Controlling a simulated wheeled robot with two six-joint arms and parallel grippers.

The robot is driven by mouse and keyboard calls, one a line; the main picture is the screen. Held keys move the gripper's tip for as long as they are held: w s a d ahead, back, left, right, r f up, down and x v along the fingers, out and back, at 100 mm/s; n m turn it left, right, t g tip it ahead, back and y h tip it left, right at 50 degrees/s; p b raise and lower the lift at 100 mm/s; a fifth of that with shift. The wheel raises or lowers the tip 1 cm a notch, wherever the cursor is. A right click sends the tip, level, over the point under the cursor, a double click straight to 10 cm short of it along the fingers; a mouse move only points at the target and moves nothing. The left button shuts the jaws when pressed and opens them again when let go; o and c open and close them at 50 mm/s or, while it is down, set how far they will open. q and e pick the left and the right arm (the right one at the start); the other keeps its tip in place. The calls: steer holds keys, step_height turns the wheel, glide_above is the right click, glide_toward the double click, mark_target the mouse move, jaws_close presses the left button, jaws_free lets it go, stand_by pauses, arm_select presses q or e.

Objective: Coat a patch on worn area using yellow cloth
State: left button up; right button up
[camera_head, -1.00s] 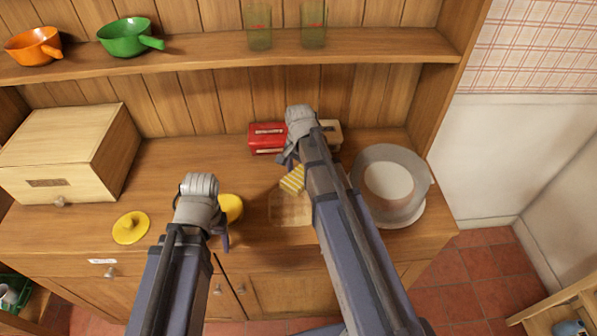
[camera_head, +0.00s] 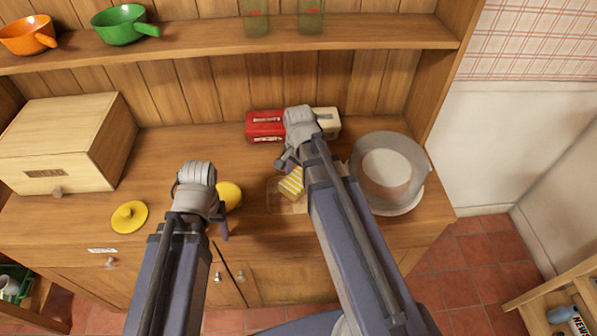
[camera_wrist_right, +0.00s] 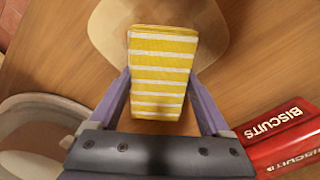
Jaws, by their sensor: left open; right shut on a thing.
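The yellow cloth (camera_head: 291,184), with white stripes, is held between the fingers of my right gripper (camera_wrist_right: 163,88). In the right wrist view the cloth (camera_wrist_right: 162,70) looks like a folded block over the worn area (camera_wrist_right: 104,32), a pale patch on the wooden counter. The worn area (camera_head: 287,207) also shows in the head view, partly hidden by the cloth and my right arm. I cannot tell whether the cloth touches the counter. My left gripper (camera_head: 222,222) is open beside a yellow pot (camera_head: 230,194), which is partly hidden behind it.
A yellow lid (camera_head: 129,216) lies left of my left arm. A red biscuit tin (camera_head: 265,125) stands at the back. A round covered dish (camera_head: 389,172) is right of my right arm. A wooden box (camera_head: 55,150) stands at the left. The shelf (camera_head: 220,55) overhangs behind.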

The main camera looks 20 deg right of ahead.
mark_target(300, 188)
steer(key=shift+s, duration=0.1)
steer(key=shift+s+a+r, duration=0.1)
steer(key=shift+s+a, duration=0.15)
steer(key=shift+s, duration=0.55)
steer(key=shift+s+a, duration=0.25)
steer(key=shift+s, duration=0.55)
steer(key=shift+s+a, duration=0.25)
steer(key=shift+s, duration=0.6)
steer(key=shift+s+a, duration=0.25)
steer(key=shift+s, duration=0.55)
step_height(300, 188, up, 6)
steer(key=p, duration=0.6)
